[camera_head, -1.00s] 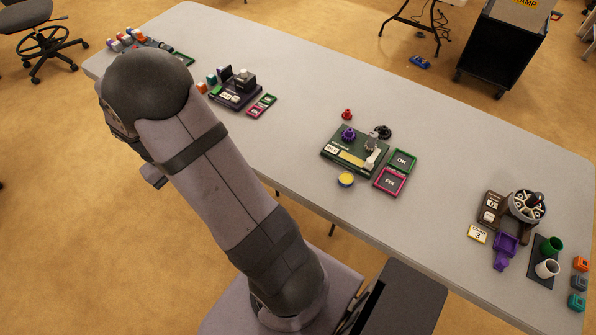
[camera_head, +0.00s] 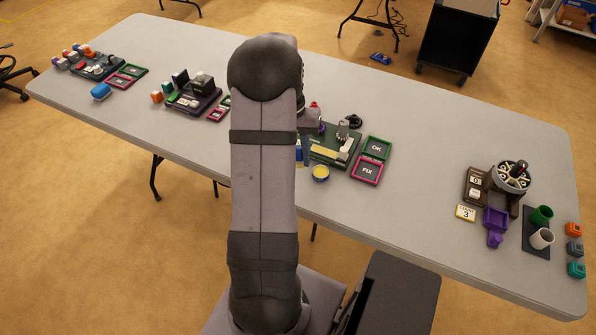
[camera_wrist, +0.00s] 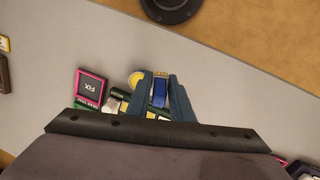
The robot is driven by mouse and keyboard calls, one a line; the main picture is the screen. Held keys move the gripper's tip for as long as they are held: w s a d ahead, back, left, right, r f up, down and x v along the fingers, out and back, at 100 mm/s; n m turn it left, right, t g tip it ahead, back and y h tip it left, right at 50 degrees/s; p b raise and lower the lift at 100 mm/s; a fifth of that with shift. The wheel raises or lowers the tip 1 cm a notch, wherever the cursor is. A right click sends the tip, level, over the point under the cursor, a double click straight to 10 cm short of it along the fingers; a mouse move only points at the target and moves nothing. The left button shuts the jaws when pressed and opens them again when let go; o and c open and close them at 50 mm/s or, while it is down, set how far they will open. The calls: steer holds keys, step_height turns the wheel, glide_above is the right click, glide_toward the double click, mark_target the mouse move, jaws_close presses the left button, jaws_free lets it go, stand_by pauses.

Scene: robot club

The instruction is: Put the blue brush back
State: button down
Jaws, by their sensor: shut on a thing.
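The blue brush (camera_wrist: 159,95) shows in the wrist view between the two teal fingers of my gripper (camera_wrist: 161,92), with a tan tip (camera_wrist: 162,73) at its far end. My gripper is shut on it. Below it is a dark green board (camera_wrist: 117,96), and a yellow round pot (camera_wrist: 135,79) lies just left of the fingers. In the head view my arm hides most of the gripper; a small blue piece (camera_head: 303,152) shows at the arm's right edge, and I cannot tell whether it is brush or finger. The green board (camera_head: 338,148) and yellow pot (camera_head: 321,173) are close to it.
Right of the board are a green OK tray (camera_head: 376,148) and a pink FIX tray (camera_head: 366,170). Further right stand a wheel device (camera_head: 511,178), a purple holder (camera_head: 495,222) and cups (camera_head: 541,238). Bare table separates the stations.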

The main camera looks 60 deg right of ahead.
steer(key=d, duration=0.1)
steer(key=w+d+r+m+t, duration=0.1)
steer(key=w+d+r+m, duration=0.1)
steer(key=d, duration=0.1)
steer(key=shift+w+r, duration=0.2)
steer(key=shift+w, duration=0.05)
steer(key=shift+t+h, duration=0.3)
steer(key=shift+f+p, duration=0.9)
steer(key=shift+f, duration=4.15)
steer(key=shift+f, duration=0.15)
steer(key=c, duration=1.6)
jaws_free()
steer(key=shift+o, duration=0.2)
